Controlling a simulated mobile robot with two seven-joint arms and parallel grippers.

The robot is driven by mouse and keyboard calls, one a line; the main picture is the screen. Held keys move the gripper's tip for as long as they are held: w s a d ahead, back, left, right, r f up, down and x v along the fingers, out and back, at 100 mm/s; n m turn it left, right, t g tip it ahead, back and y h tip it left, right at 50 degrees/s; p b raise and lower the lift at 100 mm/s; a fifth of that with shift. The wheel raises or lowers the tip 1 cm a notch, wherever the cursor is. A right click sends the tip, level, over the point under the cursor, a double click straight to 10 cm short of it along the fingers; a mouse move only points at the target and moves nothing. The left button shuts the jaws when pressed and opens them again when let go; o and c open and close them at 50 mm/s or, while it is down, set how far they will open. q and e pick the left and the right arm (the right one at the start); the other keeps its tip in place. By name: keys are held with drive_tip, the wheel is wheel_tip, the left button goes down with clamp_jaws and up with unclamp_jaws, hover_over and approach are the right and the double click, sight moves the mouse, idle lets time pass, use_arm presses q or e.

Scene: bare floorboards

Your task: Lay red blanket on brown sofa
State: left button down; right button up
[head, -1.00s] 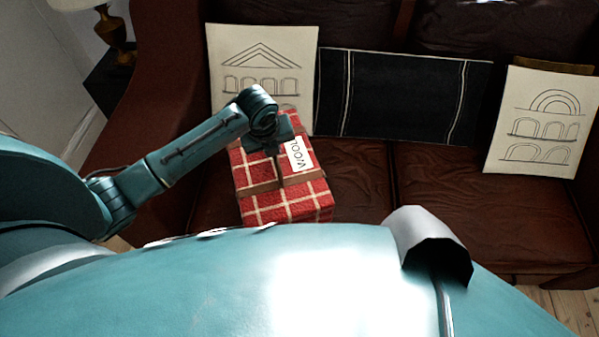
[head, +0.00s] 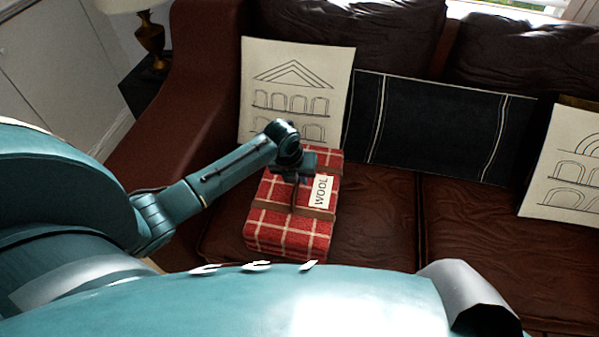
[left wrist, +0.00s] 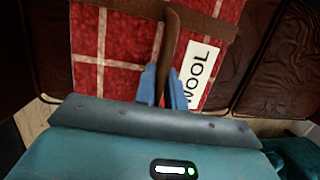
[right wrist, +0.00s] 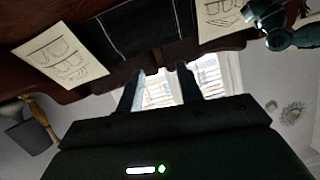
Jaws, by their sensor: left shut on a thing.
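The red plaid blanket (head: 286,228) is a folded bundle with brown straps and a white WOOL label. In the head view it is over the left seat of the brown sofa (head: 475,225); I cannot tell whether it rests there or hangs just above. My left gripper (head: 294,180) is above the bundle. In the left wrist view, its blue fingers (left wrist: 162,75) are shut on the brown strap handle of the blanket (left wrist: 118,55). My right gripper (right wrist: 160,75) shows only in the right wrist view, with its fingers apart and nothing between them.
A cream cushion (head: 296,80) and a dark cushion (head: 440,128) lean on the sofa back, with another cream cushion (head: 568,165) at right. The right seat is clear. The sofa arm (head: 190,105) and a lamp (head: 150,38) are at left.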

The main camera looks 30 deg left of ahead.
sight(299, 192)
use_arm(q)
drive_tip(key=b+x, duration=0.1)
drive_tip(key=x, duration=0.1)
drive_tip(key=shift+s+f, duration=0.1)
drive_tip(key=shift+f, duration=0.6)
drive_tip(key=c, duration=1.9)
unclamp_jaws()
drive_tip(key=shift+s+f, duration=0.15)
drive_tip(key=o, duration=0.4)
use_arm(e)
drive_tip(key=shift+s+d, duration=0.15)
drive_tip(key=shift+d, duration=0.05)
